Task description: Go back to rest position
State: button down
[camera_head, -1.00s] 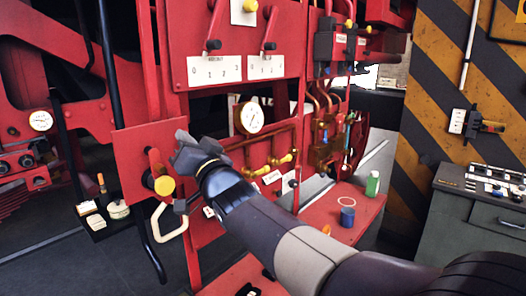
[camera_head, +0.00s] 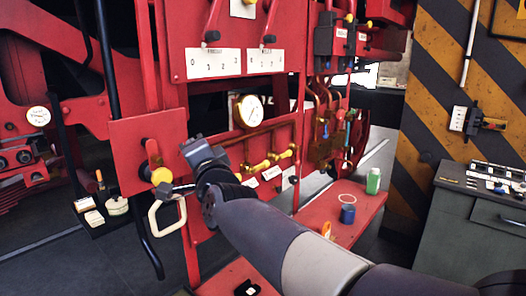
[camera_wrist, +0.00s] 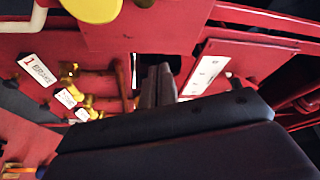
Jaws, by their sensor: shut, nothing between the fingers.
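My gripper (camera_head: 196,150) is at the end of my arm, in front of the red panel and just right of the yellow knob (camera_head: 161,176) in the head view. Its fingers are hard to make out there. In the wrist view my gripper (camera_wrist: 156,74) has its two dark fingers together and nothing between them. The yellow knob (camera_wrist: 92,8) shows at the top left of the wrist view, apart from the fingers. My arm reaches in from the lower right of the head view.
A dial gauge (camera_head: 249,111), brass valves (camera_head: 265,164) and a pale loop handle (camera_head: 167,217) are close to my gripper. A red bench (camera_head: 345,222) holds a blue cup (camera_head: 348,214) and green bottle (camera_head: 373,181). A grey cabinet (camera_head: 470,235) stands right. Dark floor is open at lower left.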

jog(key=s+d+f+m+g, duration=0.2)
jog(key=s+d+m, duration=0.15)
jog(key=s, duration=0.45)
jog(key=x, duration=0.8)
notch_tip(320, 180, up, 7)
jog(key=a+n+y+p, duration=0.25)
jog(key=n+y, duration=0.35)
jog(key=n, duration=1)
jog(key=r+b+v, duration=0.1)
jog(key=b+v, duration=0.2)
jog(key=v, duration=0.6)
jog(key=shift+d, duration=0.55)
